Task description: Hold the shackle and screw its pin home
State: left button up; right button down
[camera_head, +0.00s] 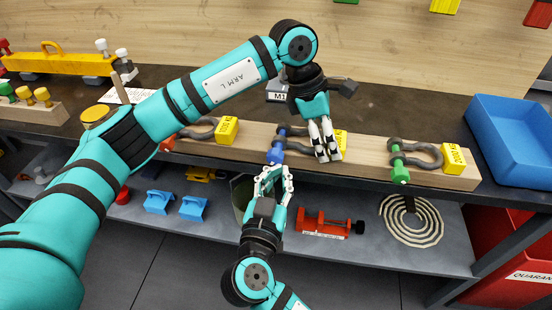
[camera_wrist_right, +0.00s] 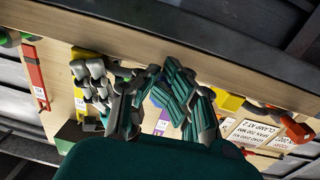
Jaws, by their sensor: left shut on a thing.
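A wooden rail (camera_head: 367,150) carries three grey bow shackles. The middle shackle (camera_head: 297,132) has a blue pin (camera_head: 277,151) at its left end, pointing to the front. My left gripper (camera_head: 328,154) is shut on the bow of this shackle and hides much of it. My right gripper (camera_head: 273,170) is open, its fingertips just in front of the blue pin's head; I cannot tell whether they touch it.
The left shackle (camera_head: 200,131) has a red-orange pin, the right shackle (camera_head: 424,154) a green pin (camera_head: 399,173). A blue bin (camera_head: 508,130) stands at the right. A lower shelf (camera_head: 350,251) holds a red tool (camera_head: 325,226) and blue blocks (camera_head: 193,208).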

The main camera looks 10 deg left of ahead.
jog(key=shift+a+r, duration=0.2)
jog(key=shift+r, duration=0.2)
jog(key=shift+a, duration=0.15)
